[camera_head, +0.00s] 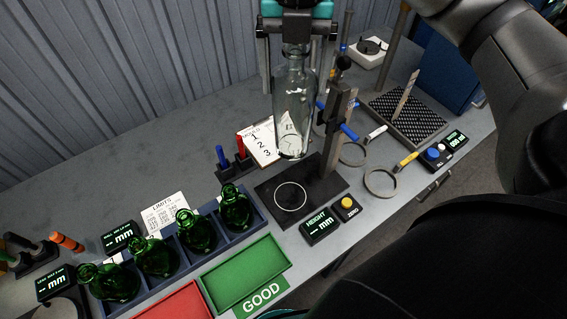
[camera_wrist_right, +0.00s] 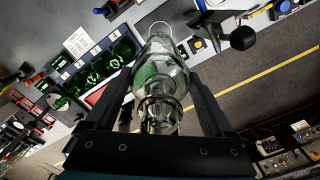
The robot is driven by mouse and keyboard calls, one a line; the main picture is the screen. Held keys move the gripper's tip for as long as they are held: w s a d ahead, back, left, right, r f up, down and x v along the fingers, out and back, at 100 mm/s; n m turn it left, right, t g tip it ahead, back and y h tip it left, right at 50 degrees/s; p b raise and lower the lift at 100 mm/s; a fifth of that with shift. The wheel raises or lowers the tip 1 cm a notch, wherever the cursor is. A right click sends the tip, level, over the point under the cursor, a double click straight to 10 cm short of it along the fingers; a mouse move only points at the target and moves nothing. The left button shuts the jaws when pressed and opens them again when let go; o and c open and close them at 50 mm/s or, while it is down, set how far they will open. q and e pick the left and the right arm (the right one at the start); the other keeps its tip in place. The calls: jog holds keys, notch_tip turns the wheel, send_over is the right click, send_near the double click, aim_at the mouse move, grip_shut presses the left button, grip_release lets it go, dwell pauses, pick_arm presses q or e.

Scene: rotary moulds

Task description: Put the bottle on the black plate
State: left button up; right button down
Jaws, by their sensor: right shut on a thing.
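A clear glass bottle (camera_head: 293,105) hangs upright in my right gripper (camera_head: 296,35), which is shut on its neck. In the right wrist view the bottle (camera_wrist_right: 158,75) runs away from the camera between the two fingers of the gripper (camera_wrist_right: 165,112). The black plate (camera_head: 322,190) lies on the bench with a white circle drawn on it and a gauge post standing at its back right. The bottle's base appears above and behind the circle in the head view, apart from the plate. My left gripper is not in view.
Several green bottles (camera_head: 198,232) stand in a blue rack at left. A green tray (camera_head: 243,273) and red tray (camera_head: 178,305) lie in front. The gauge post (camera_head: 335,135) rises close beside the held bottle. A height display (camera_head: 318,226) sits at the plate's front edge.

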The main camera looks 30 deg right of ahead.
aim_at(295, 107)
jog(key=f, duration=0.1)
jog(key=f+b, duration=0.1)
jog(key=f, duration=0.3)
jog(key=shift+s+f, duration=0.2)
jog(key=shift+s, duration=0.05)
notch_tip(295, 107, down, 9)
jog(key=shift+w+f+b, duration=0.1)
jog(key=shift+b, duration=0.6)
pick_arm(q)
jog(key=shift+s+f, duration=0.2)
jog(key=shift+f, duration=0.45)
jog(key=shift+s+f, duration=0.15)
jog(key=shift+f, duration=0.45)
pick_arm(e)
notch_tip(295, 107, down, 5)
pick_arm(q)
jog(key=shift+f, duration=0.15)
pick_arm(e)
jog(key=shift+f, duration=0.15)
grip_release()
